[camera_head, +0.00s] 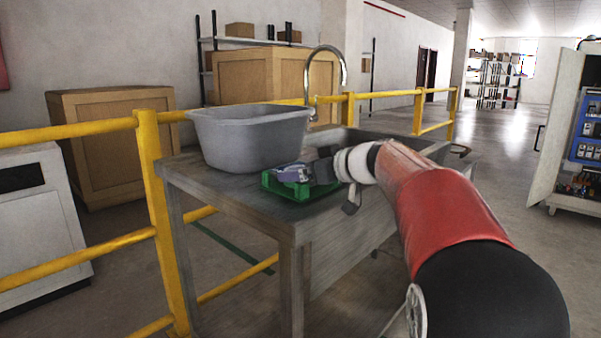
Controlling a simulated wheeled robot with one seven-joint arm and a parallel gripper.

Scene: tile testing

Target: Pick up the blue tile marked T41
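My gripper (297,174) reaches in from the right and is low over the work table, at a green tray or holder (272,185). It covers much of the green piece, and I cannot tell whether it touches it. The fingertips are too small and hidden to show whether they are open or shut. I cannot make out a blue tile or a T41 mark; the inside of the green piece is largely hidden by my gripper.
A grey plastic tub (250,140) stands on the wooden table (215,187), close behind the green piece. A curved metal tap (342,62) rises behind it. A yellow railing (160,200) runs along the table's left and back. The table's front left corner is bare.

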